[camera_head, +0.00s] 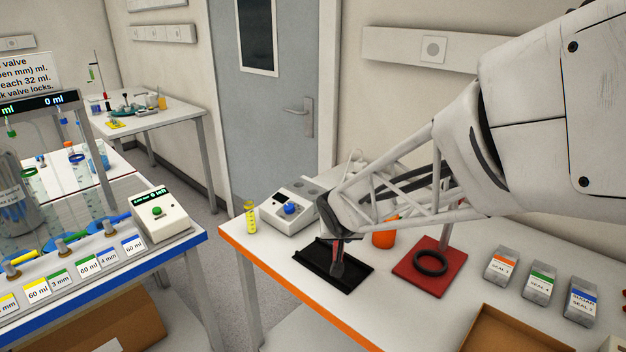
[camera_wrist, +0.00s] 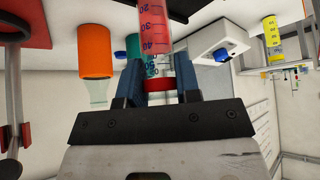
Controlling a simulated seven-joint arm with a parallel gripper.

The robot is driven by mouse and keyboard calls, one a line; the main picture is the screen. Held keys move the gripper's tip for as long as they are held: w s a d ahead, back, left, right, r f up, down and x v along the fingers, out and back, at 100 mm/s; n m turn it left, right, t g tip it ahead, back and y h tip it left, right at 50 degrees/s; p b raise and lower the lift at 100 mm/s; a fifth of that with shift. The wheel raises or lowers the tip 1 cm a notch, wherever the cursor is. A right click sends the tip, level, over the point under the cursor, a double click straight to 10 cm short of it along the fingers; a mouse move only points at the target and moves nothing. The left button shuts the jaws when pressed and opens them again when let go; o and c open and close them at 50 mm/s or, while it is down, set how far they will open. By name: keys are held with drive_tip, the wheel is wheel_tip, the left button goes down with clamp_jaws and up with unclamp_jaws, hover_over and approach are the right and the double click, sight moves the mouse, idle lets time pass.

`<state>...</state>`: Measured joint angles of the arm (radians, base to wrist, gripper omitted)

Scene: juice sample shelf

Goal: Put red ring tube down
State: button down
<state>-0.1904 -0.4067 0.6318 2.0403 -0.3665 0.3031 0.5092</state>
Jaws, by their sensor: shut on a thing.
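The red ring tube (camera_wrist: 156,30) is a clear graduated cylinder with red contents and a red ring near my fingers in the wrist view. My gripper (camera_wrist: 160,85) is shut on it, with a blue finger on each side. In the head view my gripper (camera_head: 338,268) is low over a black rectangular tray (camera_head: 313,255) on the orange-edged table. The tube is mostly hidden there by my wrist. I cannot tell whether the tube touches the tray.
An orange bottle (camera_head: 385,239) and a red stand base with a black ring (camera_head: 408,263) are right of the tray. A white device with a blue knob (camera_head: 285,212) and a yellow cylinder (camera_head: 251,218) stand behind it. Seal boxes (camera_head: 540,283) and a brown box (camera_head: 490,312) are farther right.

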drive_tip(key=shift+w+a+f, duration=0.1)
drive_tip(key=shift+w+a, duration=0.05)
drive_tip(key=shift+w, duration=0.9)
drive_tip(key=shift+w+a+f, duration=0.1)
drive_tip(key=shift+w+a, duration=0.05)
drive_tip(key=shift+w, duration=0.9)
drive_tip(key=shift+w, duration=0.15)
drive_tip(key=shift+w+a+f, duration=0.1)
drive_tip(key=shift+w+f, duration=0.05)
drive_tip(key=shift+f, duration=0.75)
drive_tip(key=shift+w+f, duration=0.1)
drive_tip(key=shift+f, duration=0.8)
drive_tip(key=shift+f, duration=0.1)
drive_tip(key=c, duration=0.8)
unclamp_jaws()
drive_tip(key=shift+v, duration=6.1)
